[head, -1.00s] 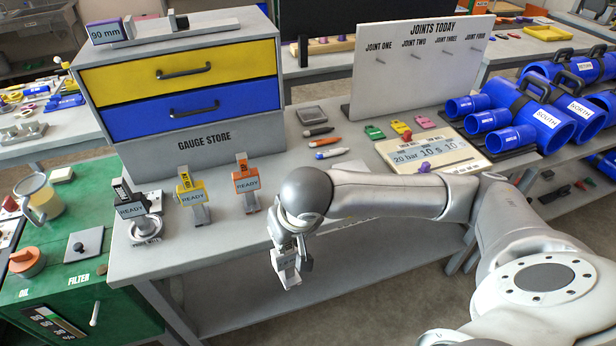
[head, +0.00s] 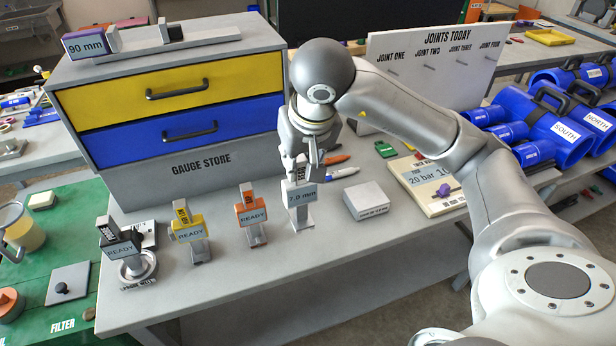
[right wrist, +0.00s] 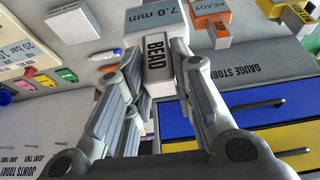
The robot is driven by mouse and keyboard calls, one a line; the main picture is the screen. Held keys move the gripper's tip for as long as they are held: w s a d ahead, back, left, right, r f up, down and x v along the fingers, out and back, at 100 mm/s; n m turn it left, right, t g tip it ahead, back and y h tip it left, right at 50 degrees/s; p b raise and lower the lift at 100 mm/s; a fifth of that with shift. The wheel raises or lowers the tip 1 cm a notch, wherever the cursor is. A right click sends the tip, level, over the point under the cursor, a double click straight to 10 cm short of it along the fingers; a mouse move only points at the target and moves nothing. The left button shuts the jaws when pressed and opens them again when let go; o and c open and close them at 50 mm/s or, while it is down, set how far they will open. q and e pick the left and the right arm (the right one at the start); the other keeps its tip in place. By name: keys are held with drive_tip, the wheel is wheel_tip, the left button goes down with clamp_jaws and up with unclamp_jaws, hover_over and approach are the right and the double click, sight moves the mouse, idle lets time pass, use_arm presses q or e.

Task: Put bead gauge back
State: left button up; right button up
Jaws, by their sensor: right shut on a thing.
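The bead gauge (head: 301,195) is a pale grey block with a 7.0 mm label, at the right end of the row of gauges in the head view. Its BEAD label shows in the right wrist view (right wrist: 156,58). My right gripper (head: 303,172) is shut on its upper part from above. The gauge is roughly upright, its lower end at or just over the bench top; I cannot tell whether it touches. My left gripper is not in view.
An orange gauge (head: 251,213), a yellow gauge (head: 188,230) and a dark gauge (head: 119,248) stand left, with READY labels. A small grey box (head: 369,199) stands close right. The drawer cabinet (head: 180,160) is behind. Pens and a timer board (head: 432,185) lie right.

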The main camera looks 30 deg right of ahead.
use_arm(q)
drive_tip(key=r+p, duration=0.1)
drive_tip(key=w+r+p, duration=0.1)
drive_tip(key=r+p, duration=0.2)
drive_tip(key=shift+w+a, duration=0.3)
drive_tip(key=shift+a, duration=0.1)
use_arm(e)
drive_tip(key=w+d+f, duration=0.6)
drive_tip(key=f, duration=0.4)
drive_tip(key=shift+w+f, duration=0.15)
drive_tip(key=shift+f, duration=0.2)
drive_tip(key=o, duration=0.5)
drive_tip(key=shift+f, duration=0.2)
drive_tip(key=o, duration=0.5)
drive_tip(key=shift+r, duration=0.1)
drive_tip(key=shift+c, duration=0.2)
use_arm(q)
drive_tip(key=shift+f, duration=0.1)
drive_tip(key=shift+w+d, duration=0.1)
